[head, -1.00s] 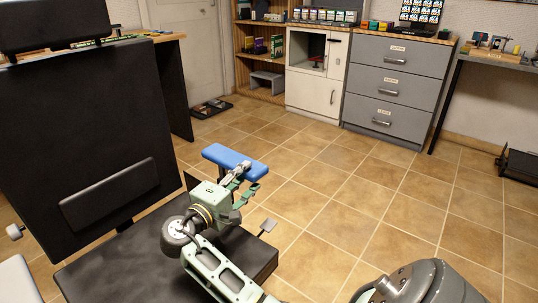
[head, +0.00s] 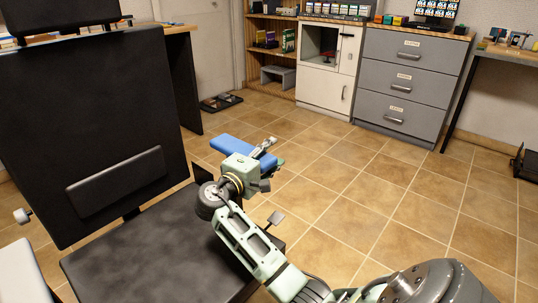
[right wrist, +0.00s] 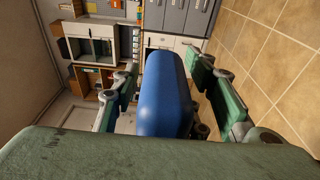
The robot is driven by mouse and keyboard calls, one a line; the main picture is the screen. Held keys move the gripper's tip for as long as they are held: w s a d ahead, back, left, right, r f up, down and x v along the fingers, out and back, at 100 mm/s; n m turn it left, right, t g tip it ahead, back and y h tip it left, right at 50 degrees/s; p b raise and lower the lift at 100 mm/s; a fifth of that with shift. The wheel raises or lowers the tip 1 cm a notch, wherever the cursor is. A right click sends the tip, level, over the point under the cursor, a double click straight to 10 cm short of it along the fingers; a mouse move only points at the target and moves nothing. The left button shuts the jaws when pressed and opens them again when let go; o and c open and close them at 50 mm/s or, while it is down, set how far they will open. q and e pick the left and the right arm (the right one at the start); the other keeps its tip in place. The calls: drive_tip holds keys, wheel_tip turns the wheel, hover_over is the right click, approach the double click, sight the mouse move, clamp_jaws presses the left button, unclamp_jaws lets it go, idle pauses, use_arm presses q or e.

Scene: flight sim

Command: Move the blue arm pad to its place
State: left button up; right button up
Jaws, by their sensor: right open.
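The blue arm pad (head: 227,146) is beside the right side of the black chair, whose black seat (head: 150,262) is in front. My right gripper (head: 268,152) is at the pad and covers part of it in the head view. In the right wrist view the pad (right wrist: 165,90) lies between the two green fingers (right wrist: 165,92), which are apart with visible gaps on both sides. What bears the pad from below is hidden. My left gripper is not in view.
The chair's backrest (head: 90,110) stands at the left, with a pale pad (head: 18,272) at the lower left edge. A grey drawer cabinet (head: 405,85) and a white cabinet (head: 325,75) stand at the back. The tiled floor (head: 370,200) to the right is clear.

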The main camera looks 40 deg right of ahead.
clamp_jaws()
idle(0.3)
idle(0.6)
